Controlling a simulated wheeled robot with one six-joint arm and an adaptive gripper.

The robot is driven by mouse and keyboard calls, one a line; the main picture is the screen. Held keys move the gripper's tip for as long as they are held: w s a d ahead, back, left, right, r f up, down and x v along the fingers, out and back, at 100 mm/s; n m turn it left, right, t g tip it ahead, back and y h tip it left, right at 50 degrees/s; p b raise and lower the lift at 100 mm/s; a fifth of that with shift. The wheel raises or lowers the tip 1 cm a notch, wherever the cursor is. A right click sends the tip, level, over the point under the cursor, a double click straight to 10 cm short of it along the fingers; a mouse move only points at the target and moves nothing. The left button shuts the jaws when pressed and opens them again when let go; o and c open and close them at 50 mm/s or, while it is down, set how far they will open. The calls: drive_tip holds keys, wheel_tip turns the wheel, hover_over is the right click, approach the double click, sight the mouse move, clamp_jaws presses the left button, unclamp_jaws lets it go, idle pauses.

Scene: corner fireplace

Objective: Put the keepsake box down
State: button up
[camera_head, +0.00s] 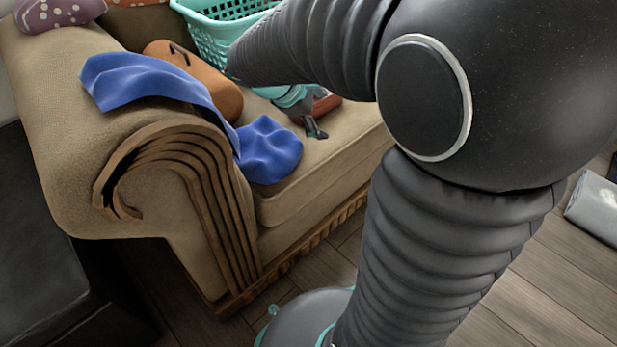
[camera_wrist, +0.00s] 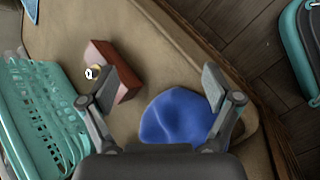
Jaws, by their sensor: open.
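The keepsake box is a small reddish-brown box (camera_wrist: 127,84) on the beige sofa seat, with a small pale and gold detail at its left side. In the head view the box (camera_head: 327,104) is partly hidden behind my gripper (camera_head: 312,122). In the wrist view my gripper (camera_wrist: 160,84) is open with nothing between its fingers. Its left finger overlaps the box in the picture; I cannot tell whether they touch. The right finger is well clear of the box.
A blue cloth (camera_head: 268,150) lies on the seat and another blue cloth (camera_head: 150,80) over the armrest (camera_head: 185,140). An orange-brown cushion (camera_head: 205,78) leans there. A turquoise basket (camera_head: 215,38) stands behind my gripper. Bare seat (camera_wrist: 140,30) lies beyond the box.

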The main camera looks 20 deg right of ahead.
drive_tip(key=s+a+r+m+t+y, duration=0.1)
drive_tip(key=s+a+m+y, duration=0.2)
drive_tip(key=s, duration=0.6)
drive_tip(key=s+a+r+m+t+y, duration=0.1)
drive_tip(key=s+a+m+t+y, duration=0.1)
drive_tip(key=s+a+m+y, duration=0.2)
drive_tip(key=shift+s+a+m+y, duration=0.3)
drive_tip(key=shift+s+a+m, duration=1.55)
drive_tip(key=shift+s+m, duration=0.6)
drive_tip(key=shift+s, duration=0.1)
